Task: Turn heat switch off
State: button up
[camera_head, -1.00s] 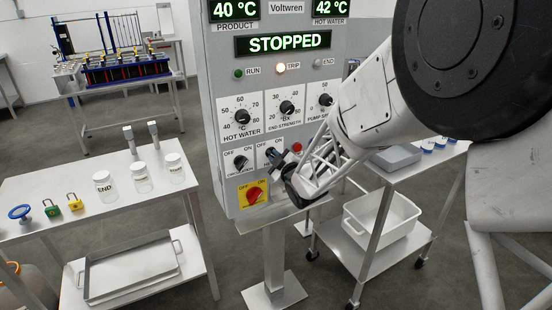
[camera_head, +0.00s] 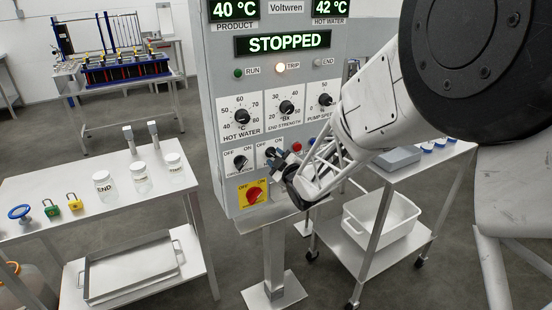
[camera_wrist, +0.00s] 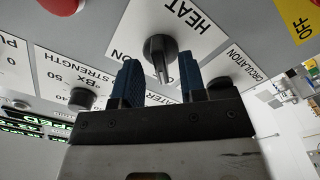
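The heat switch is a dark rotary knob (camera_wrist: 160,56) on a white plate marked HEAT, seen upside down in the wrist view. An ON label shows beside it. My gripper (camera_wrist: 160,83) is open, with one blue fingertip on each side of the knob's lower part. I cannot tell whether the fingers touch it. In the head view my gripper (camera_head: 277,158) is at the panel's lower right and hides most of the heat switch. The knob's exact setting is unclear.
The circulation switch (camera_head: 240,161) sits left of the heat switch. The red knob on a yellow plate (camera_head: 254,194) is just below. The end strength dial (camera_head: 287,108) is above. Side tables stand left and right of the panel.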

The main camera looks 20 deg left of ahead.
jog(key=v, duration=0.7)
dwell(0.4)
jog(key=shift+d+r, duration=0.1)
jog(key=s+d+r+m+g+h, duration=0.1)
jog(key=s+d+r+m+h, duration=0.25)
jog(key=d, duration=0.45)
jog(key=s+d+r+m+g+h, duration=0.1)
jog(key=s+d+r+m+h, duration=0.2)
jog(key=d, duration=0.6)
jog(key=s+d+r+m+g+h, duration=0.1)
jog(key=s+d+r+m+h, duration=0.2)
jog(key=d, duration=0.5)
jog(key=s+d+m+g+h, duration=0.1)
jog(key=s+d+m+g, duration=0.2)
jog(key=s, duration=1)
jog(key=s+d+m+g+h, duration=0.2)
jog(key=s+d+m+g, duration=0.2)
jog(key=s+d, duration=0.5)
jog(key=s+m, duration=0.2)
jog(key=s, duration=0.3)
